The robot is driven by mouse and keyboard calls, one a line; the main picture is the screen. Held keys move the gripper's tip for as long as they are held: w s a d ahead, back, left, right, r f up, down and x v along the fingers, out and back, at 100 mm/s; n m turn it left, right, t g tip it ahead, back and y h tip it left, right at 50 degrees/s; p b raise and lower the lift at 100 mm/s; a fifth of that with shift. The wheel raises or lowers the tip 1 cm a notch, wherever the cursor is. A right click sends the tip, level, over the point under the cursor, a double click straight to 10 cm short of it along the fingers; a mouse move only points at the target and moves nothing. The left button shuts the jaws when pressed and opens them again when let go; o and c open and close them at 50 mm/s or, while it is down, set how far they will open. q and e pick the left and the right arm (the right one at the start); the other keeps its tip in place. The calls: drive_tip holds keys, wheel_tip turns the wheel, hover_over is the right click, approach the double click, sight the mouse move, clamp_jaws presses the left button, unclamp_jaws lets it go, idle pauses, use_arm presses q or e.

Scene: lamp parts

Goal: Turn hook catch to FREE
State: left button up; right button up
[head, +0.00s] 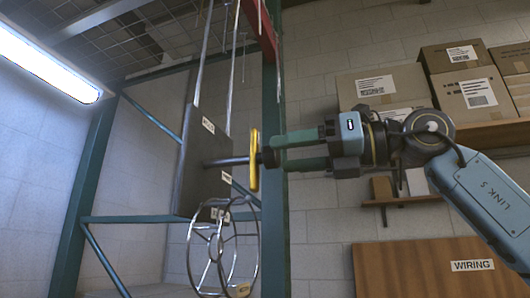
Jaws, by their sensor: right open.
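A yellow bar-shaped handle (254,160) stands upright on the end of a dark shaft (232,161). The shaft comes out of a dark hanging plate (196,165); I take the handle to be the hook catch's, but its marking is not readable. Small white labels (208,125) sit on the plate, too small to read. My right gripper (267,152) comes in from the right. Its two teal fingers are apart, with dark tips right at the yellow handle. I cannot tell whether they touch it. My left gripper is not in view.
A round wire cage (223,250) hangs below the plate. A teal post (272,230) stands just behind the fingertips. Rods (233,60) run up from the plate. Cardboard boxes (470,95) sit on a shelf at right, above a "WIRING" board (420,270). A lit tube lamp (45,65) is upper left.

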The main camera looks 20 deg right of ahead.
sight(279, 156)
drive_tip(key=p+x, duration=0.1)
drive_tip(key=x, duration=0.4)
drive_tip(key=c, duration=1)
